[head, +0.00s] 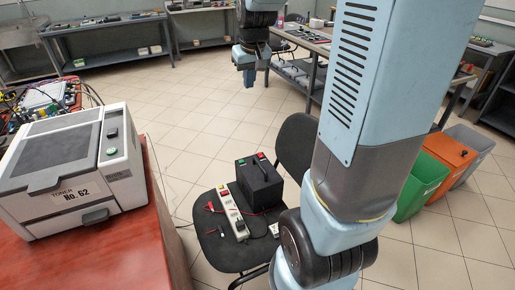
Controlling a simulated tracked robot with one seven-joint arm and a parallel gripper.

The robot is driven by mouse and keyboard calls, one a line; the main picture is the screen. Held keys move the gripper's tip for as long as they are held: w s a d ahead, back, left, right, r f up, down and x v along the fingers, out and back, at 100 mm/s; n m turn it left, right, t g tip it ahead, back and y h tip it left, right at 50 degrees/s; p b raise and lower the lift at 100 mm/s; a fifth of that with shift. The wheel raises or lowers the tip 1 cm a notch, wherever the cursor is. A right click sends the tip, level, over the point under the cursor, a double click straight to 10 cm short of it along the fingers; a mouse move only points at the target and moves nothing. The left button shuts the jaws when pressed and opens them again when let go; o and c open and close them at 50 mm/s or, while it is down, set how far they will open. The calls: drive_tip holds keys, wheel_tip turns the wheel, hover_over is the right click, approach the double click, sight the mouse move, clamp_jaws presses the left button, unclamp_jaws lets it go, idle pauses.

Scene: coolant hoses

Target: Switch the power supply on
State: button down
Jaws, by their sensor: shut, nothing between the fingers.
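A black box (260,184) with a green and a red part on top stands on the seat of a dark chair. It may be the power supply, but I cannot tell for sure. Beside it on the left lies a pale strip (229,208) with a red part and a black plug-like piece; thin red leads lie around them. No switch position can be read. My gripper (249,78) points down over the open floor, well beyond the chair and apart from everything on it. It looks shut and empty; its fingertips are small in the picture.
A toner printer (75,170) stands on a red table (100,262) at left, with wired equipment (48,97) behind it. The chair's backrest (296,145) rises behind the black box. Green (420,180) and orange (452,158) bins stand at right. Tiled floor is clear in the middle.

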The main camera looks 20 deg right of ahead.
drive_tip(key=w+d+f+g, duration=0.1)
drive_tip(key=w+d+f, duration=0.5)
drive_tip(key=w+f, duration=0.65)
drive_tip(key=g, duration=0.1)
hover_over(260, 154)
drive_tip(key=s, duration=0.1)
wheel_tip(260, 154, down, 18)
drive_tip(key=shift+r, duration=0.1)
drive_tip(key=f, duration=0.4)
drive_tip(key=w+f, duration=0.1)
drive_tip(key=f, duration=0.9)
drive_tip(key=shift+w, duration=0.3)
drive_tip(key=shift+f, duration=0.1)
drive_tip(key=shift+s, duration=0.15)
drive_tip(key=shift+s, duration=0.65)
drive_tip(key=shift+r, duration=0.2)
